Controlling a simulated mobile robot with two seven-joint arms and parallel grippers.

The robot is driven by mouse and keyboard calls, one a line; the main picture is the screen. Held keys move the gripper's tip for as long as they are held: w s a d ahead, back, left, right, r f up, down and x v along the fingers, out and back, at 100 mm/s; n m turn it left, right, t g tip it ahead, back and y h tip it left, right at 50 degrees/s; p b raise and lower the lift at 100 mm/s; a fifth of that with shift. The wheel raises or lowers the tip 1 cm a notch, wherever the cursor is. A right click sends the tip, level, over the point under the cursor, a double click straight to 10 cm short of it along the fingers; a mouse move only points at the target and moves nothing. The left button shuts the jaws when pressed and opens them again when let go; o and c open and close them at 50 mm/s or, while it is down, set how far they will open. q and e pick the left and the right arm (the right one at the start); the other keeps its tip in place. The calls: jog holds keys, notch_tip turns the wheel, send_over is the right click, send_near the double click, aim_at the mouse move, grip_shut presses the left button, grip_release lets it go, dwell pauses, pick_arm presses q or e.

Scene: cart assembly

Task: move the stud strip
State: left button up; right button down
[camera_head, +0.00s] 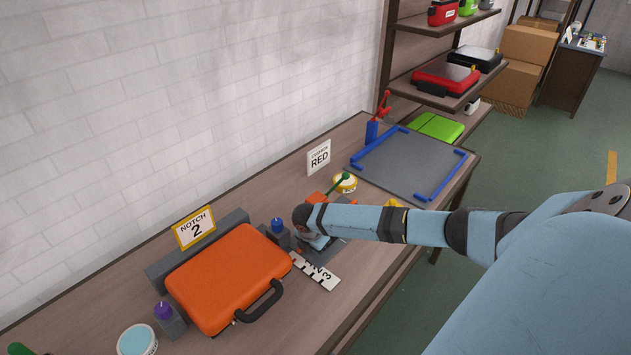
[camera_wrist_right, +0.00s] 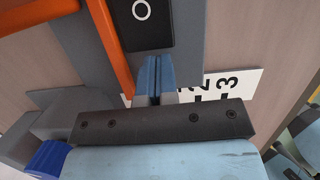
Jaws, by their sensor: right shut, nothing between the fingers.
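A white strip (camera_head: 315,271) with black numbers lies on the bench right of the orange case; it also shows in the right wrist view (camera_wrist_right: 243,84), partly hidden behind my gripper. I cannot tell whether it is the stud strip. My right gripper (camera_wrist_right: 154,76) is shut and empty, its blue fingertips over a grey plate (camera_wrist_right: 92,62), beside the white strip. A black piece (camera_wrist_right: 145,22) with a white ring and an orange bar (camera_wrist_right: 108,38) lie just ahead of the fingertips. In the head view my right arm hides the fingertips. My left gripper is out of view.
A blue-edged grey mat (camera_head: 405,163), a "RED" sign (camera_head: 319,158) and a yellow tub (camera_head: 345,184) are farther back. Shelves stand beyond.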

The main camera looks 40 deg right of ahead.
jog(key=shift+d, duration=0.1)
jog(key=shift+w+d+p, duration=0.2)
jog(key=shift+d+p, duration=0.15)
jog(key=shift+d, duration=1.7)
